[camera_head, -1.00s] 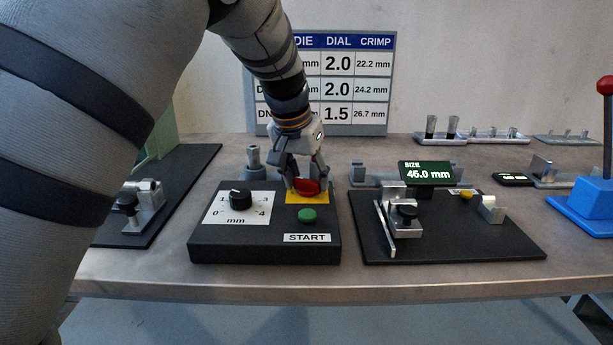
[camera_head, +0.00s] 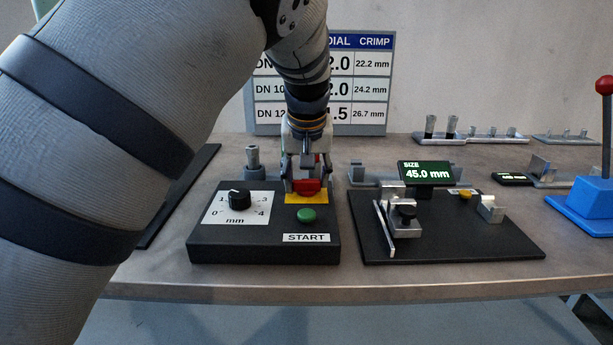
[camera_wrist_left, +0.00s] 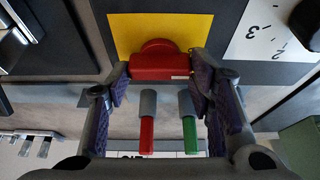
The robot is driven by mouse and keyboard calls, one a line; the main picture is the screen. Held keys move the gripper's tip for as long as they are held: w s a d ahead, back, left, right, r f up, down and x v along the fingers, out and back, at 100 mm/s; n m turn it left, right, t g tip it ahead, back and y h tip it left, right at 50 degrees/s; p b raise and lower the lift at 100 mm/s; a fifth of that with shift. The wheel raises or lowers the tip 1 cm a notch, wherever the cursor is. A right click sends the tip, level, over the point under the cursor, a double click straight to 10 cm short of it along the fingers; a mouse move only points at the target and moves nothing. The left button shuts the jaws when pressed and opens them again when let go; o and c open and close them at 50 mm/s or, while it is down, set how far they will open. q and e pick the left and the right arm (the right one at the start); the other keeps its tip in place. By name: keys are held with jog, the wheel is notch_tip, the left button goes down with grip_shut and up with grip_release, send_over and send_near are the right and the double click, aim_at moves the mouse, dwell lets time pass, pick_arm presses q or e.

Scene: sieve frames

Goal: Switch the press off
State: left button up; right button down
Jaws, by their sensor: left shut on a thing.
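The press control box (camera_head: 215,248) is black and sits on the table in the middle of the head view. On its yellow plate (camera_head: 320,197) is a red switch (camera_head: 306,187). The switch also shows in the left wrist view (camera_wrist_left: 158,62) as a red bar with a rounded red part behind it. My left gripper (camera_head: 304,178) points down over the plate. In the left wrist view its two fingers (camera_wrist_left: 158,78) are closed on either side of the red bar. The gripper hides part of the switch in the head view. My right gripper is not in view.
The box also carries a green START button (camera_head: 307,215) and a black dial (camera_head: 239,198). A gauge stand (camera_head: 440,245) reading 45.0 mm is to the right. A blue base with a red-knobbed lever (camera_head: 585,206) is at the far right. A chart board (camera_head: 375,90) stands behind.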

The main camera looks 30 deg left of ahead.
pick_arm(q)
jog(key=o, duration=1.2)
jog(key=shift+c, duration=0.2)
jog(key=v, duration=1.2)
